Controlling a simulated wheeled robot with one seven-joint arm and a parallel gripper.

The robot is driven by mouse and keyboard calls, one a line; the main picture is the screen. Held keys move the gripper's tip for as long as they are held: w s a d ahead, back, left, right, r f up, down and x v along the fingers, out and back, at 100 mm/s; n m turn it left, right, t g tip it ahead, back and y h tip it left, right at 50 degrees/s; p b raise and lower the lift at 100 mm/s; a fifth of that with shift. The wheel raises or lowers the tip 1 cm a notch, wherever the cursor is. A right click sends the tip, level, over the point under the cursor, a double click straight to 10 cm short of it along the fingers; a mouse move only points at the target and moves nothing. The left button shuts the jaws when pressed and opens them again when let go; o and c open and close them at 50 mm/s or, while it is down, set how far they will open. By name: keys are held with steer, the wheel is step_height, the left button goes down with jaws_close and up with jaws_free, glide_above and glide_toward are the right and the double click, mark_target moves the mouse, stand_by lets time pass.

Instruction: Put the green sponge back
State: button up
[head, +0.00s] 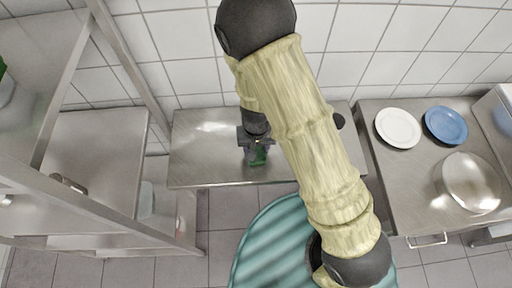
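My gripper (257,151) is over the steel bench (200,160) in the middle of the head view, pointing down. A small dark green thing (259,158), likely the green sponge, shows at the fingertips, partly hidden by them. I cannot tell whether the fingers are shut on it or only around it, nor whether it touches the bench top. The place where the sponge belongs is not clear in this view.
A steel shelf rack (95,150) stands at the left. At the right, a steel counter (400,175) bears a white plate (398,128), a blue plate (446,125) and a round pale metallic thing (472,183). A tiled wall is behind. The left part of the bench is bare.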

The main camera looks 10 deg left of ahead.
mark_target(256, 149)
steer(key=shift+f, duration=0.3)
steer(key=shift+s+r, duration=0.1)
steer(key=shift+s, duration=0.05)
steer(key=o, duration=1.1)
steer(key=shift+r, duration=0.1)
steer(key=shift+r, duration=0.3)
step_height(256, 149, up, 11)
steer(key=shift+r+p, duration=0.15)
steer(key=shift+p, duration=0.8)
